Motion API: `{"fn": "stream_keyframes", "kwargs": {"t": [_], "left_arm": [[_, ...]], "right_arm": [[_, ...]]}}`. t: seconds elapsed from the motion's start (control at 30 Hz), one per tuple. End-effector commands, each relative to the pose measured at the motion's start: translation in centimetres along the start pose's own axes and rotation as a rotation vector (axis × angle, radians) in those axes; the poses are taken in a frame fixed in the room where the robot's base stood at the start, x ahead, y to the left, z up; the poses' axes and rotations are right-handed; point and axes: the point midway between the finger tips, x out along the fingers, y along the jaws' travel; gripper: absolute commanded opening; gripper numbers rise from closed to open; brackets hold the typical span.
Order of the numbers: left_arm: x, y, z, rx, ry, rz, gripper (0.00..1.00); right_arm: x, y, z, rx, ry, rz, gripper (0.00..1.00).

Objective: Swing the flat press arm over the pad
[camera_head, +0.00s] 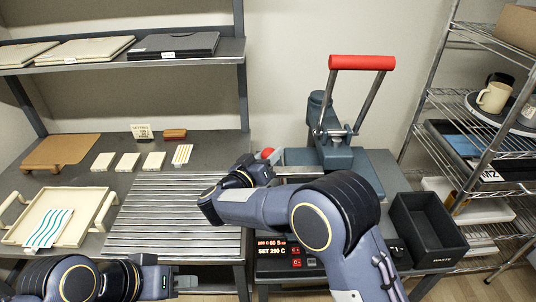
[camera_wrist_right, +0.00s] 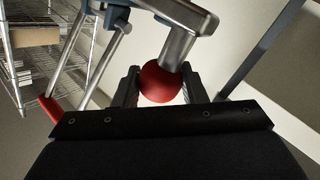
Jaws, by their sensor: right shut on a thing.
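The teal press (camera_head: 336,157) stands on the right bench with its red-gripped handle (camera_head: 362,62) raised. My right gripper (camera_head: 263,157) is at the left side of the press, shut on a red ball knob (camera_head: 268,152). In the right wrist view the red knob (camera_wrist_right: 160,82) sits between the two fingers, at the end of a metal arm (camera_wrist_right: 177,48). In the head view my right arm covers the front of the press, and I cannot make out the pad. My left gripper (camera_head: 187,282) is low at the front left, away from the press; its jaws are unclear.
A slatted metal rack (camera_head: 165,215) and a cream tray (camera_head: 75,228) with a striped piece are on the left bench. A black waste bin (camera_head: 427,228) is at the right. A control box (camera_head: 285,257) is at the front. A wire shelf (camera_head: 480,120) stands far right.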

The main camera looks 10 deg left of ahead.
Motion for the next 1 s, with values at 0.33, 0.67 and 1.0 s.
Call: {"fn": "stream_keyframes", "kwargs": {"t": [0.33,0.67,1.0], "left_arm": [[0.0,0.0,0.0,0.0,0.0,0.0,0.36],[0.0,0.0,0.0,0.0,0.0,0.0,0.36],[0.9,-0.4,0.5,0.0,0.0,0.0,0.36]], "right_arm": [[0.2,0.0,-0.6,0.009,0.012,-0.006,0.55],[-0.1,-0.1,-0.4,0.006,0.009,-0.007,0.58],[-5.2,-0.1,-0.4,0.008,0.012,-0.009,0.58]]}}
